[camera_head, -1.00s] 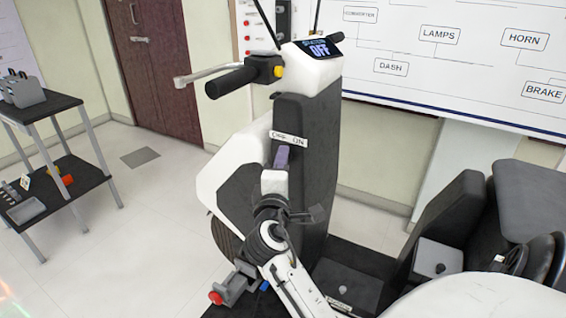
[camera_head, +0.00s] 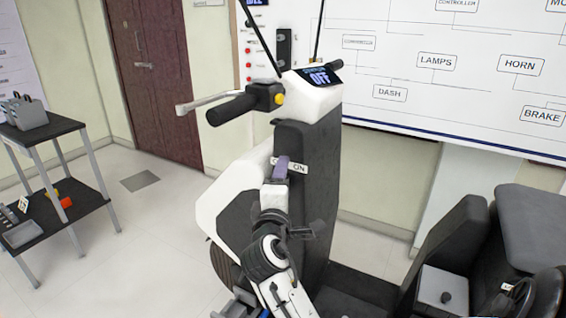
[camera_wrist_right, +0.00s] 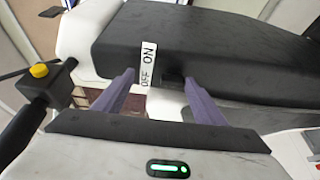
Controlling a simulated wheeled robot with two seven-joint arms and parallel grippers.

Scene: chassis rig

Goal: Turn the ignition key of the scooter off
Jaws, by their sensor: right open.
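The scooter is white and black, with its handlebar (camera_head: 240,103) and a lit dash display (camera_head: 320,76) reading OFF in the head view. A white OFF/ON label (camera_wrist_right: 148,62) is on its black front panel; in the head view only its ON end (camera_head: 300,168) is clear. My right gripper (camera_head: 282,160) is up at this label and hides its OFF end there. In the right wrist view its two purple fingers (camera_wrist_right: 160,92) are apart, just below the label. A small dark part (camera_wrist_right: 173,80), possibly the ignition key, shows between the fingertips; its turn position is unclear. My left gripper is out of view.
The black seat (camera_head: 450,235) and floorboard are at the right. The handlebar grip with a yellow button (camera_wrist_right: 39,70) is left of the gripper in the wrist view. A two-shelf cart (camera_head: 40,135) stands at the left. A wiring board (camera_head: 450,75) hangs behind.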

